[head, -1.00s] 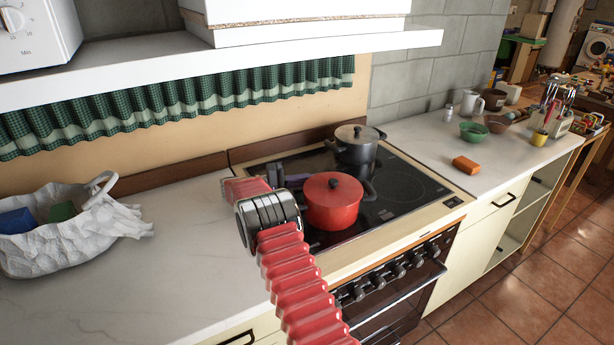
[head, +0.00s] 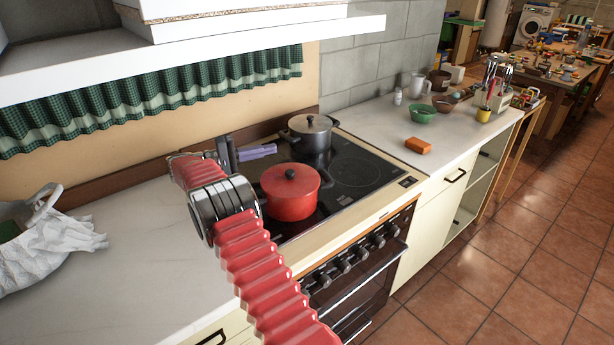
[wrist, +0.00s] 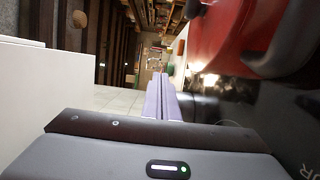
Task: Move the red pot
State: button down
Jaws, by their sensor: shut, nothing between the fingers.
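The red pot (head: 290,192) stands upright on the black glass hob, with its red lid and black knob on. Part of its red side and a dark handle also show large and close in the wrist view (wrist: 232,35), at the upper right. My gripper (head: 274,149) is at the far left side of the red pot, above the hob. Its purple fingers are together and empty, and they also show in the middle of the wrist view (wrist: 161,92). They appear apart from the pot. My red arm hides part of the hob's left edge.
A grey lidded pot (head: 310,133) stands behind the red pot. The hob's right side (head: 360,170) is free. An orange block (head: 418,145), a green bowl (head: 422,114) and mugs are on the right counter. A white bag (head: 50,250) lies left; a shelf (head: 200,45) hangs above.

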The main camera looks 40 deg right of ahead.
jog(key=s+a+r, duration=0.1)
jog(key=s, duration=0.9)
jog(key=s+a+r, duration=0.1)
jog(key=s, duration=1)
jog(key=shift+r, duration=0.25)
dwell(0.7)
